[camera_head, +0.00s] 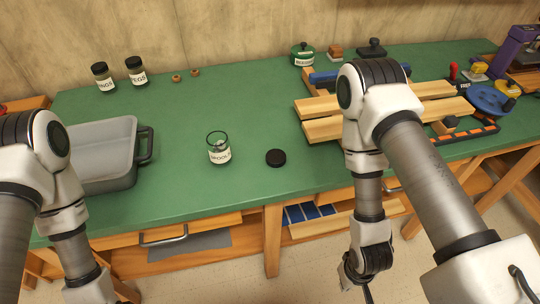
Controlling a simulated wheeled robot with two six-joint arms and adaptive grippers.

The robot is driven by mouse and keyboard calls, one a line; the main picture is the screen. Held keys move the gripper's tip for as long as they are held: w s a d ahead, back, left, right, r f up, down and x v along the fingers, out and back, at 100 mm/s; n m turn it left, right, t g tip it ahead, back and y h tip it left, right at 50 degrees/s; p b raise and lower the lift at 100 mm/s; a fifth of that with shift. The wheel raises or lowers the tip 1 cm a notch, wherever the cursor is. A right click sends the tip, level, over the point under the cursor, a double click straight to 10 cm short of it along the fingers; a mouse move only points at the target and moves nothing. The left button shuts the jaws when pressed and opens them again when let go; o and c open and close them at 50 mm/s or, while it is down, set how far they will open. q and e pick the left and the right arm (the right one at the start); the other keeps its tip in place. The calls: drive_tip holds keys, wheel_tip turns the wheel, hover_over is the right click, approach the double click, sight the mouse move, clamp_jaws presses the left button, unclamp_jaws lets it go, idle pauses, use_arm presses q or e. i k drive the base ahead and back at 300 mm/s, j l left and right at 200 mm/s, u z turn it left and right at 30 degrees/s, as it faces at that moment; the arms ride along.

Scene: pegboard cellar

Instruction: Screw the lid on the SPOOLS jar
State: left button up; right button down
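The SPOOLS jar (219,149) is a small clear glass jar with a white label. It stands upright and open on the green bench top, left of the middle. A black round lid (276,158) lies flat on the bench to its right, apart from it. My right gripper (362,284) hangs below the bench's front edge at the bottom right, away from jar and lid; its fingers are too small and partly cut off to judge. My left arm comes in at the left edge, and its gripper is out of the frame.
A grey bin (97,132) stands left of the jar. Two lidded jars, PEGS (137,72) and another (104,78), stand at the back left. Wooden boards (318,106), a green tin (303,55) and tools fill the right. The bench around jar and lid is clear.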

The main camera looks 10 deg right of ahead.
sight(218, 147)
drive_tip(key=u, duration=1.65)
drive_tip(key=k+l, duration=0.9)
drive_tip(key=k, duration=0.25)
